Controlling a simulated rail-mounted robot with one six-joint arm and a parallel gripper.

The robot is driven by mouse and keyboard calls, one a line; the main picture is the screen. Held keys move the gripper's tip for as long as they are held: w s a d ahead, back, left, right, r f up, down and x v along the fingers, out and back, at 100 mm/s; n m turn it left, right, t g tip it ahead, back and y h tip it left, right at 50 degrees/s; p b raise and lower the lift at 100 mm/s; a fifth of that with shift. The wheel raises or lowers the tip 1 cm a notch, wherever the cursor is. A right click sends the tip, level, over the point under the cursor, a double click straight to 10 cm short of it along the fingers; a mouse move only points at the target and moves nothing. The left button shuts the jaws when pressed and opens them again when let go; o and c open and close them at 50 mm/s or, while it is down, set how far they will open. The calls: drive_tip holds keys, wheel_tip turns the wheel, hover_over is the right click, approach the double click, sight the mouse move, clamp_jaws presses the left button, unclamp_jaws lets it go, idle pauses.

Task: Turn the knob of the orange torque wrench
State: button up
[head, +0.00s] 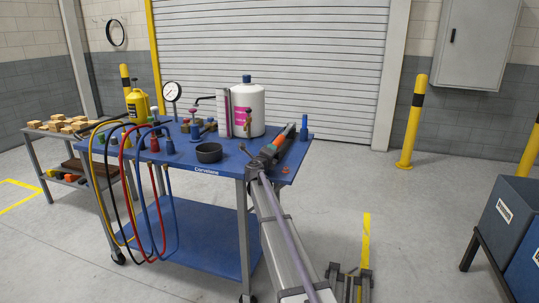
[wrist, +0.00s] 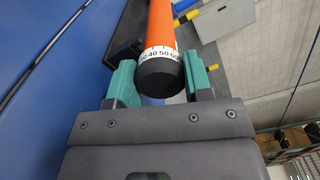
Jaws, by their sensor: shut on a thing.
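The orange torque wrench (head: 281,138) lies at the right end of the blue cart top, pointing towards my arm. In the wrist view its orange handle (wrist: 161,24) comes down from the top, with a white scale band marked with numbers and a black round knob (wrist: 158,72) at the near end. My gripper (wrist: 160,80) is shut on the knob, one green finger pad on each side of it. In the head view my gripper (head: 264,156) is at the near end of the wrench, and the arm hides the knob.
A blue upright piece (head: 304,127) stands just right of the wrench. Hoses hang at the cart's left.

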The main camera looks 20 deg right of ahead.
drive_tip(key=o, duration=0.9)
drive_tip(key=v, duration=1)
drive_tip(key=shift+s+a, duration=0.25)
drive_tip(key=shift+s, duration=0.1)
